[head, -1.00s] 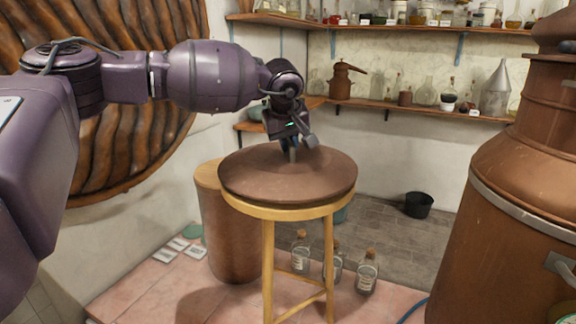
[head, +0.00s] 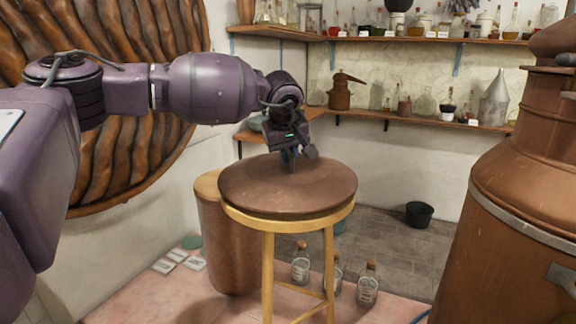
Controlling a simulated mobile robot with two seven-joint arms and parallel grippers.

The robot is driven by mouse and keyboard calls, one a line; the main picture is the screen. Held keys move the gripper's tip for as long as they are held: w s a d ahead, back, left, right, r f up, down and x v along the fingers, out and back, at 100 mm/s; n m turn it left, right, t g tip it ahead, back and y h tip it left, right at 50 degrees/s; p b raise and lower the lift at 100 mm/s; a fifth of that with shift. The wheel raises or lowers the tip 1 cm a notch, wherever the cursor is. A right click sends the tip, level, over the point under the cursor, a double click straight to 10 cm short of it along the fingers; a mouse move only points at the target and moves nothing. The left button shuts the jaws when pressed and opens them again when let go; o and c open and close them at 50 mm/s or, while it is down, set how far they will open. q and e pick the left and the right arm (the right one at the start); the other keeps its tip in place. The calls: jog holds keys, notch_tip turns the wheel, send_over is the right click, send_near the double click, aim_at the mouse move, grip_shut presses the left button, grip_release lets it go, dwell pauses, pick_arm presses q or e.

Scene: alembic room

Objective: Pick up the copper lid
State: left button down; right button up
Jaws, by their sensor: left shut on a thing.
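The copper lid (head: 262,190) is a wide, brown, shallow dome. It lies over the round top of a wooden stool (head: 248,221); whether it touches the stool cannot be told. My right gripper is not in view.
A large copper still (head: 500,220) stands close on the right. A copper barrel (head: 228,245) stands behind the stool. Several corked bottles (head: 367,285) stand on the floor. A black bucket (head: 419,213) and loaded wall shelves (head: 410,113) are at the back.

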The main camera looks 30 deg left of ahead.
pick_arm(q)
notch_tip(320, 180, up, 20)
dwell(0.6)
jog(key=c, duration=1.7)
grip_release()
jog(key=shift+r, duration=0.1)
grip_shut()
